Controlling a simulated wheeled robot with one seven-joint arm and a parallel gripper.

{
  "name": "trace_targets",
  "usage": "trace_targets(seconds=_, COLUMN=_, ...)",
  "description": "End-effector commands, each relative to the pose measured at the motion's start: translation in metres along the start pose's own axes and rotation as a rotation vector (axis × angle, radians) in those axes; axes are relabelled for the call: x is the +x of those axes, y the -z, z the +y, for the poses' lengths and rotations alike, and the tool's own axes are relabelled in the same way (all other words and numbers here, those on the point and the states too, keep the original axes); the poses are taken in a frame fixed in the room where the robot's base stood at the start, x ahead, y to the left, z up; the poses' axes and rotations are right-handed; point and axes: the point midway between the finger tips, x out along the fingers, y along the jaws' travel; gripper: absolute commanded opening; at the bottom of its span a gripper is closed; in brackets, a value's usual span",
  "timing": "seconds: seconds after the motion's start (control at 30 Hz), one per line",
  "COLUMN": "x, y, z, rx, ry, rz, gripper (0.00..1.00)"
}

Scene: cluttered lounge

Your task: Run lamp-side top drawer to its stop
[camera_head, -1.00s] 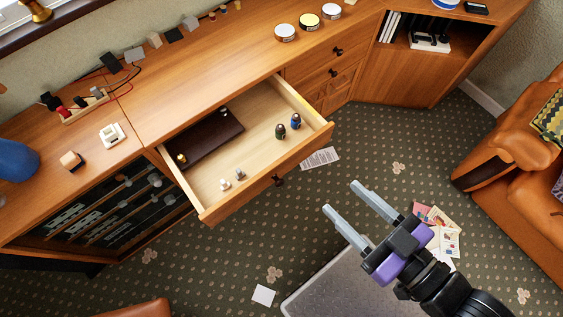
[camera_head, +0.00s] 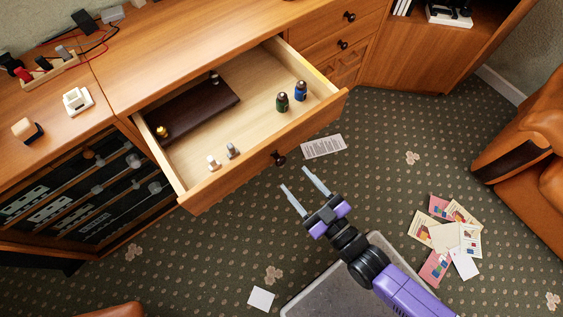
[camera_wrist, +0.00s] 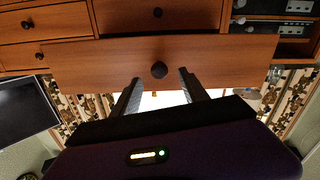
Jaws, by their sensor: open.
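The top drawer (camera_head: 262,148) of the wooden sideboard stands pulled far out, and its pale interior shows. It holds a dark brown flat case (camera_head: 190,108) and several small figures, including a green one (camera_head: 282,103) and a blue one (camera_head: 300,91). Its front has one dark round knob (camera_head: 279,159), also in the wrist view (camera_wrist: 159,69). My gripper (camera_head: 296,178) is open and empty, just in front of the knob. In the wrist view the knob appears between the fingertips (camera_wrist: 159,78), seemingly just beyond them. No contact can be made out. No lamp shows in the current head view.
Closed drawers (camera_head: 335,38) lie to the right of the open one. A glass-fronted section (camera_head: 85,200) is at the left. An orange leather seat (camera_head: 525,140) stands at the right. Papers (camera_head: 450,238) lie on the carpet. The floor before the drawer is otherwise mostly clear.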

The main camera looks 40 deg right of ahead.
Motion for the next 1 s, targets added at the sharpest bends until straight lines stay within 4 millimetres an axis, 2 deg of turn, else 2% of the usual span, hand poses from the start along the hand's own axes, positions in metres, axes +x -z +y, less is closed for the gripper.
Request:
trace_targets(seconds=0.03, x=-0.003, y=-0.001, z=0.001, rx=-0.018, ry=-0.004, rz=0.002, gripper=0.52)
trace_targets(seconds=0.17, x=0.005, y=0.003, z=0.002, rx=-0.038, ry=-0.008, rz=0.016, gripper=0.52)
trace_targets(seconds=0.5, x=0.055, y=0.004, z=0.002, rx=-0.036, ry=-0.008, rz=0.016, gripper=0.52)
trace_targets(seconds=0.63, x=0.068, y=0.004, z=0.003, rx=-0.036, ry=-0.007, rz=0.015, gripper=0.52)
trace_targets(seconds=1.0, x=0.075, y=0.004, z=0.002, rx=-0.036, ry=-0.007, rz=0.012, gripper=0.52)
